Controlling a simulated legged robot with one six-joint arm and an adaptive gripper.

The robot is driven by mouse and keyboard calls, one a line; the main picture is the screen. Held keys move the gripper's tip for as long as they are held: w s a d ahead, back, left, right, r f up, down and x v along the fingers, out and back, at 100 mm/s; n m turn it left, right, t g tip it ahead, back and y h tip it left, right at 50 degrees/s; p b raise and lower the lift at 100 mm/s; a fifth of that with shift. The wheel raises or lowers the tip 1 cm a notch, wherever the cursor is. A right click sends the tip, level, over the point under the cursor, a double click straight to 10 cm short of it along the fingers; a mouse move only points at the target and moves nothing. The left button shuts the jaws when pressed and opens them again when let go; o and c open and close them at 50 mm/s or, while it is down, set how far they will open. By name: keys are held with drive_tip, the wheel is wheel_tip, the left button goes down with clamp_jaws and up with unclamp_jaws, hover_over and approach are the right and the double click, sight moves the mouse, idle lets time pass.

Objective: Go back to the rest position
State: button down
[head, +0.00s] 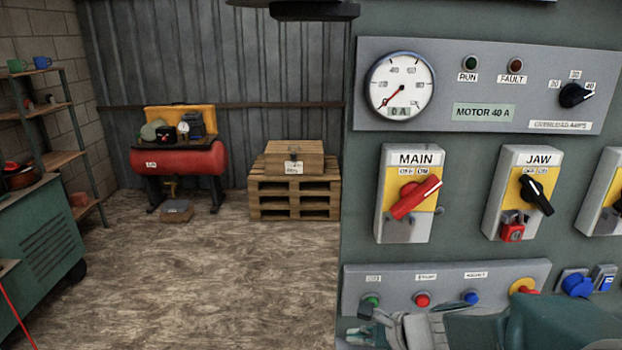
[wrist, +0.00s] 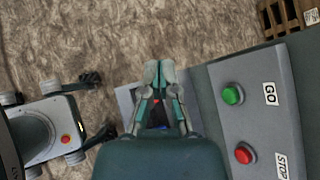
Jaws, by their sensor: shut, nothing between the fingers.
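My gripper (head: 368,334) is low in the head view, in front of the bottom edge of the crusher's control panel. Its fingers point left, and part of my arm shows at the bottom right. In the wrist view my gripper (wrist: 159,70) is shut and empty, its fingertips together over the floor, left of the button box. I see nothing held.
The button box (wrist: 268,125) carries a green GO button (wrist: 232,94) and a red STOP button (wrist: 244,154). Above are the MAIN switch (head: 410,193) and the JAW switch (head: 523,193) with a red padlock (head: 512,228). Open floor (head: 200,265) lies left.

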drive_tip(key=s+d+r+n+h, duration=0.3)
drive_tip(key=s+r+n+h, duration=0.1)
drive_tip(key=s+n, duration=0.4)
drive_tip(key=s+d+r+n+h, duration=0.3)
drive_tip(key=s+n, duration=0.5)
drive_tip(key=n, duration=0.3)
drive_tip(key=shift+s+d+r+h, duration=0.15)
drive_tip(key=shift+d+r+h, duration=0.1)
drive_tip(key=shift+r+h, duration=0.65)
